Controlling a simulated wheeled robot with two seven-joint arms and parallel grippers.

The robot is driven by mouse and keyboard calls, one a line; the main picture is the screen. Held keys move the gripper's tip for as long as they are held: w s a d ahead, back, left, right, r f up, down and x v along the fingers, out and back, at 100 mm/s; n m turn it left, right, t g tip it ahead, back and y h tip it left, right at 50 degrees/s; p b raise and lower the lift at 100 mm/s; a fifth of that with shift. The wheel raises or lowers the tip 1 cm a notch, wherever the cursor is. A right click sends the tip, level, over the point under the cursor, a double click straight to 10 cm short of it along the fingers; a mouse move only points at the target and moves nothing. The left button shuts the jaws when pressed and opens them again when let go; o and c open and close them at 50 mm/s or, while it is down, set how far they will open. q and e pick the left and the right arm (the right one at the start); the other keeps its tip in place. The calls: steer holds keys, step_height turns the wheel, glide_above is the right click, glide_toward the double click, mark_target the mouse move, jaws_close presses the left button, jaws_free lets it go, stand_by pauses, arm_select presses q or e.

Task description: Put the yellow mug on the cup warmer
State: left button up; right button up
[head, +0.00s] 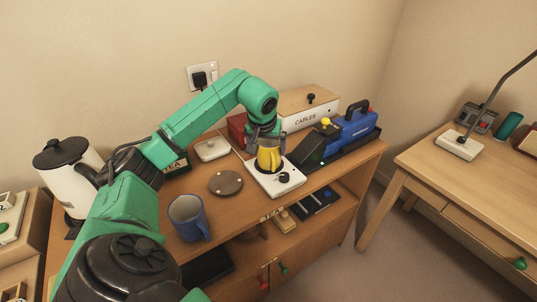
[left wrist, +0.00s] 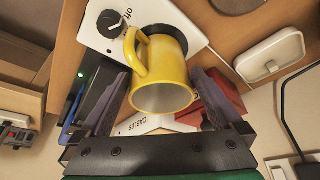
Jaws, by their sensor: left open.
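The yellow mug (head: 269,157) stands upright on the white cup warmer (head: 262,185), over its dark round plate. In the left wrist view the mug (left wrist: 163,78) shows its open rim towards me, its handle to the left, and part of the black plate behind it. The warmer (left wrist: 95,32) has a black knob (left wrist: 110,22) near the word "off". My left gripper (head: 267,140) is above and around the mug. Its open fingers (left wrist: 162,88) are on either side of the mug, with gaps visible. My right gripper is not in view.
A blue mug (head: 188,218) and a round brown disc (head: 226,183) are left of the warmer. A blue device (head: 355,130) and the CABLES box (head: 308,108) are close on the right and behind. A white kettle (head: 75,175) stands far left. Shelves lie below the front edge.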

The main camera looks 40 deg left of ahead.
arm_select(q)
steer(key=v, duration=0.7)
steer(key=shift+s+r, duration=0.2)
steer(key=shift+r, duration=0.05)
steer(key=shift+d, duration=0.1)
